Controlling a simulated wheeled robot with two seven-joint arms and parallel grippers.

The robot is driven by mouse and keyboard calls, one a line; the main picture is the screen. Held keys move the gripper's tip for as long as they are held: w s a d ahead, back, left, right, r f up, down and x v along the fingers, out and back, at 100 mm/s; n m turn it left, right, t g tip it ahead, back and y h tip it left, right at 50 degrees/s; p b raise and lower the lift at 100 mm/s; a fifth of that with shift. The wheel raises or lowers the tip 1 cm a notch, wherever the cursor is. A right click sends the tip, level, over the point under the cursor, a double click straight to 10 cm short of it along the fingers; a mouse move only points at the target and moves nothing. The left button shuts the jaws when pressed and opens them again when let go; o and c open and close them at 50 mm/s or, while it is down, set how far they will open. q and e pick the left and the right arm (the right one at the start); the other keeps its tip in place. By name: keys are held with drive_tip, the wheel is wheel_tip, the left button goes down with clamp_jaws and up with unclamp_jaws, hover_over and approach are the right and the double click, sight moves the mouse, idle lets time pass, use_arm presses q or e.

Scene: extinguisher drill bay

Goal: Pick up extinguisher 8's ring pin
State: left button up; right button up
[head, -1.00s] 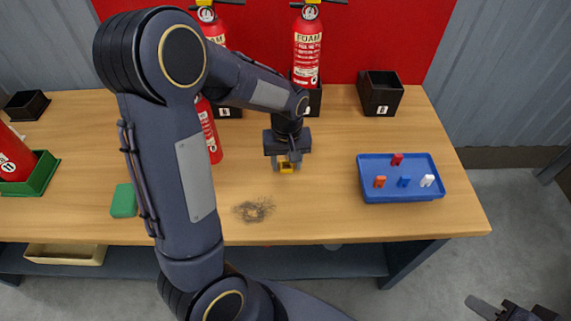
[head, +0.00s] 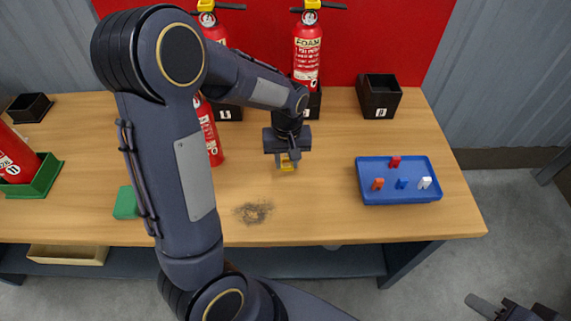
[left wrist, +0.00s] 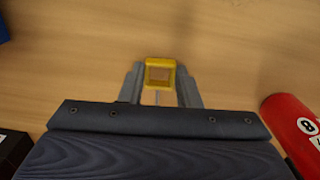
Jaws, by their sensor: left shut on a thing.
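My left gripper (head: 288,160) is shut on the yellow ring pin (head: 287,166) above the middle of the table. In the left wrist view the ring pin (left wrist: 160,73) shows as a square yellow loop with a thin pin, between the two grey fingers (left wrist: 158,88). Extinguisher 8 (left wrist: 299,124) is red and shows its number at the right edge of the wrist view, beside the gripper. In the head view a red extinguisher (head: 209,135) stands left of the gripper, partly hidden by my left arm. My right gripper (head: 488,306) is at the lower right corner, cut off by the frame.
A blue tray (head: 399,197) with several small coloured pieces lies on the right of the table. Black boxes (head: 379,97) and red extinguishers (head: 306,55) stand at the back. A green block (head: 125,203) and a dark smudge (head: 253,212) are near the front.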

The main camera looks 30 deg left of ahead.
sight(287, 165)
use_arm(q)
drive_tip(key=shift+r+p, duration=1.2)
drive_tip(key=shift+r, duration=0.4)
drive_tip(key=shift+s+f, duration=0.1)
